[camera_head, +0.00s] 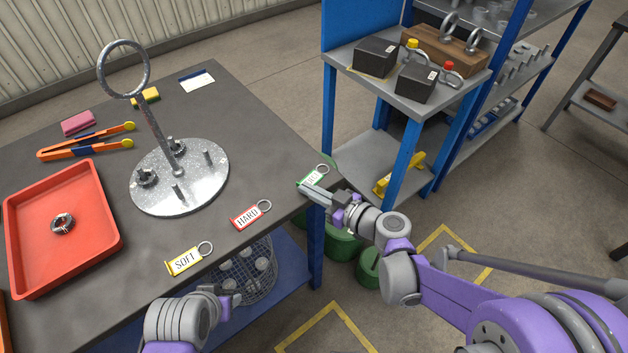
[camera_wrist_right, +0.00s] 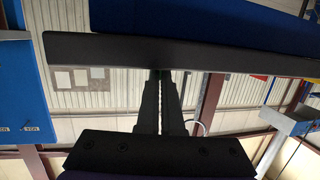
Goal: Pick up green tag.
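The green tag (camera_head: 313,177), with a metal ring, is at the right front corner of the grey workbench (camera_head: 265,148). My right gripper (camera_head: 312,188) is at the tag from the right, its fingers covering part of it. The gripper looks shut on the tag; whether the tag still touches the bench is unclear. My left gripper (camera_head: 228,308) is low in front of the bench edge, its fingers not clear.
A red HARD tag (camera_head: 246,217) and a yellow SOFT tag (camera_head: 183,262) lie along the front edge. A round metal stand (camera_head: 180,190), a red tray (camera_head: 112,245) and orange tongs (camera_head: 85,141) are on the bench. A blue-framed shelf (camera_head: 400,140) stands close on the right.

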